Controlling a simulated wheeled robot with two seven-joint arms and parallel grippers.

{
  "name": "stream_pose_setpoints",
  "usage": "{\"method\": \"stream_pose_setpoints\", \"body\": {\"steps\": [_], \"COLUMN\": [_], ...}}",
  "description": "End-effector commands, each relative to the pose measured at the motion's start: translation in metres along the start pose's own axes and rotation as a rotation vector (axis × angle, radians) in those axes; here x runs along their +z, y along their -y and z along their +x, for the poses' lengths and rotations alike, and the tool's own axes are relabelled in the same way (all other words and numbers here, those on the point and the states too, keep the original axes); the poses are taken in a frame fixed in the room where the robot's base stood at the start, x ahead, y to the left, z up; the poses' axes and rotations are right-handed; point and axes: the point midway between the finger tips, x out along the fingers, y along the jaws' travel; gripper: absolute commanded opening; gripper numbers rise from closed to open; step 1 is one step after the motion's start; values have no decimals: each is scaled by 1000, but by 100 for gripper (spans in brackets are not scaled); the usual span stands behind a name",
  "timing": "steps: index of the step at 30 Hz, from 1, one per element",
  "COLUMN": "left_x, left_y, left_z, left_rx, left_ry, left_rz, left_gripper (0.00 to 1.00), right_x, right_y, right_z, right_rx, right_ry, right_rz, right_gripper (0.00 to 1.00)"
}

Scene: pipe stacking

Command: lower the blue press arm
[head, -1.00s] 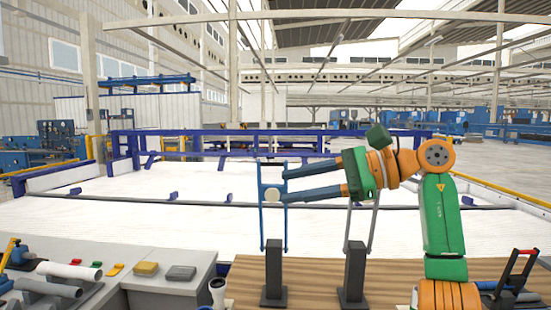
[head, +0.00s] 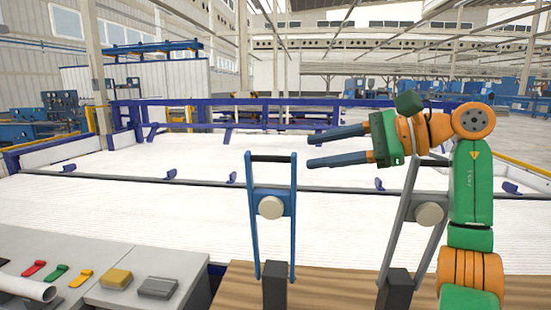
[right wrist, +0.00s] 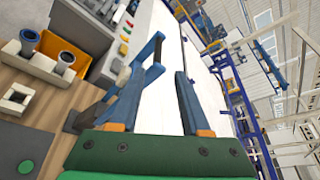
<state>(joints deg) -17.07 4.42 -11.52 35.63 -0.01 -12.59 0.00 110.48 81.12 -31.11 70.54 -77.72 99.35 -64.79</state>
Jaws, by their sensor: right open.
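The blue press arm (head: 252,215) stands upright on a dark post (head: 275,288) in the head view. It has two blue side bars, a dark crossbar handle on top and a pale round disc between the bars. My right gripper (head: 312,148) is open and empty, its fingers pointing left. Its fingertips are just right of the handle in the picture, one above and one below the handle's height, apart from it. In the right wrist view my open fingers (right wrist: 162,70) show with the blue press arm beside the left finger, partly hidden by it. My left gripper is out of view.
A grey press arm (head: 400,225) leans right on its own dark post, behind my right arm. At left a grey bench (head: 80,262) holds coloured levers, a yellow block, a grey block and a pipe. A long white bed behind is clear.

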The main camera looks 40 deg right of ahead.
Motion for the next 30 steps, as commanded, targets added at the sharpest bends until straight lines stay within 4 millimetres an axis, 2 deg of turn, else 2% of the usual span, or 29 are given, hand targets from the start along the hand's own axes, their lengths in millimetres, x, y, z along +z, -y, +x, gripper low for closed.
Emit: {"method": "stream_pose_setpoints", "body": {"steps": [1, 3, 9, 14, 21, 22, 24, 27, 30], "left_x": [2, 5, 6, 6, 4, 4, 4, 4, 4], "left_y": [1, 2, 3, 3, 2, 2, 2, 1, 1], "left_z": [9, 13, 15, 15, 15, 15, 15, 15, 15], "left_rx": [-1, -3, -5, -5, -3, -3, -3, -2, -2], "left_ry": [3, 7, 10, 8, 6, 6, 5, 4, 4], "left_rz": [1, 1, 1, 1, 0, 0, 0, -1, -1], "left_gripper": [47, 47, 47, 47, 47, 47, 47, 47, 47], "right_x": [-4, -3, -1, 0, 0, 0, 0, 0, -1], "right_y": [-5, -5, -2, -1, -1, -1, -1, -1, -1], "right_z": [15, 35, 79, 96, 97, 97, 97, 97, 97], "right_rx": [6, 6, 4, 1, 1, 1, 0, 1, 2], "right_ry": [-1, -2, 0, 0, 0, 0, 0, 0, -1], "right_rz": [-2, -2, -1, -1, -1, -1, -1, -1, 0], "right_gripper": [47, 47, 47, 47, 47, 41, 22, 0, 0]}}
